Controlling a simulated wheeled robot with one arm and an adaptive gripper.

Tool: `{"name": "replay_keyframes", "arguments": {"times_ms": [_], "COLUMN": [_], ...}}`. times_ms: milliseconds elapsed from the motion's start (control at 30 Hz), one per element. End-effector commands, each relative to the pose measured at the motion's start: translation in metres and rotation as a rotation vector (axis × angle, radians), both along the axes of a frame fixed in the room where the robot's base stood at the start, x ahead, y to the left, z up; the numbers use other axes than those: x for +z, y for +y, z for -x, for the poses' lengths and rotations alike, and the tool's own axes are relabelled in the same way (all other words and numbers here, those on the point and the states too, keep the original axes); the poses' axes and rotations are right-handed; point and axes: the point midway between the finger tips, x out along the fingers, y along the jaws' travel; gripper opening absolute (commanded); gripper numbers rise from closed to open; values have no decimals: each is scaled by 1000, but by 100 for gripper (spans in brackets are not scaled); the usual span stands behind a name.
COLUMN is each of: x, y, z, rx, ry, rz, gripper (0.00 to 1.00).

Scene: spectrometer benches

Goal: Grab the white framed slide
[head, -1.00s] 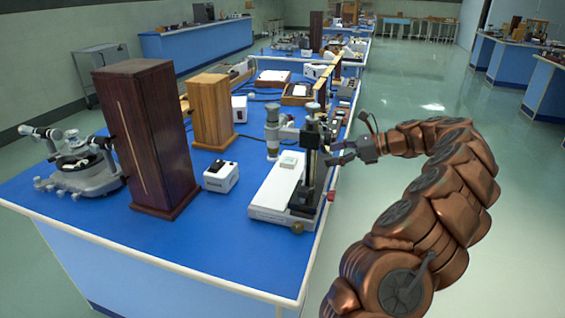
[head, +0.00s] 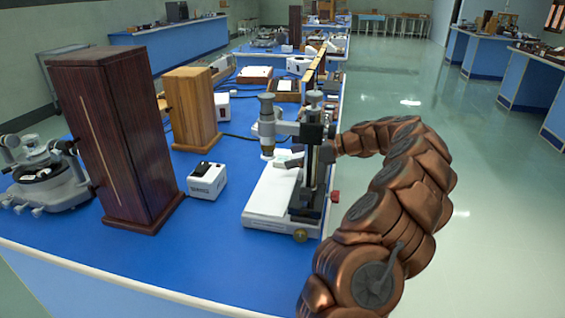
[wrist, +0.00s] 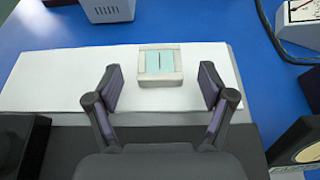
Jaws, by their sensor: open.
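The white framed slide (wrist: 160,80), with a pale teal middle, lies flat on the long white base plate (wrist: 50,82) in the wrist view. My gripper (wrist: 161,82) is open, one finger to each side of the slide's near part. Gaps show between the fingers and the frame, so neither touches it. My gripper there is mostly hidden behind the dark upright column (head: 311,160); a dark finger shows beside the slide.
A grey-white eyepiece tube (head: 267,125) stands left of the column, close to the slide. A small white box (head: 207,180) and a tall dark wooden box (head: 115,140) stand further left on the blue bench. Clear floor lies to the right.

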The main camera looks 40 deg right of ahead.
Motion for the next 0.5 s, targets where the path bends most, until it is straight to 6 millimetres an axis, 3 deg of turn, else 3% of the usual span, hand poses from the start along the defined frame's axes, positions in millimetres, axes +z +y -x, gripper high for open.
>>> {"name": "replay_keyframes", "arguments": {"times_ms": [167, 400, 500], "x": [-9, -10, -10], "y": [15, 17, 17], "z": [-16, -18, -18], "rx": [1, 2, 2], "ry": [0, -1, -1], "rz": [0, 1, 1], "gripper": [81, 81, 72]}}
